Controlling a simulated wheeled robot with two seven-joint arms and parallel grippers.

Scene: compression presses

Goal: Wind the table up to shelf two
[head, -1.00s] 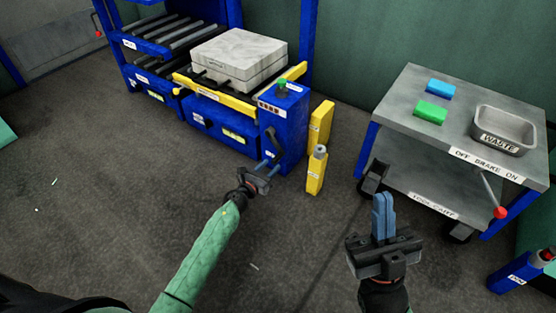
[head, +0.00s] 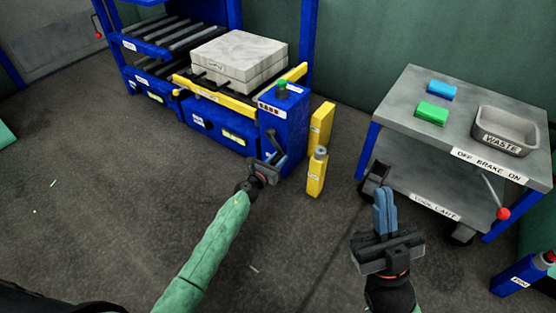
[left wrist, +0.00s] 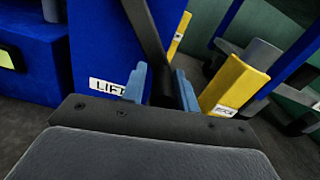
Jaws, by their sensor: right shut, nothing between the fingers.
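The lift table (head: 226,98) has a yellow edge and carries a pale grey block (head: 238,60). It stands beside the roller shelves, at about the lower one. A blue lift housing (head: 287,115) stands at its right front, with a dark crank (head: 272,141) on its side. The crank's arm also shows in the left wrist view (left wrist: 146,25), beside the "LIFT" label. My left gripper (head: 275,163) is at the crank, its blue fingers (left wrist: 160,90) apart with the dark handle between them; contact is unclear. My right gripper (head: 384,192) is shut and empty, over the floor.
Yellow posts (head: 317,172) stand just right of the lift housing. A tool cart (head: 397,107) at the right holds a blue block (head: 441,91), a green block (head: 432,112) and a waste tray (head: 503,142).

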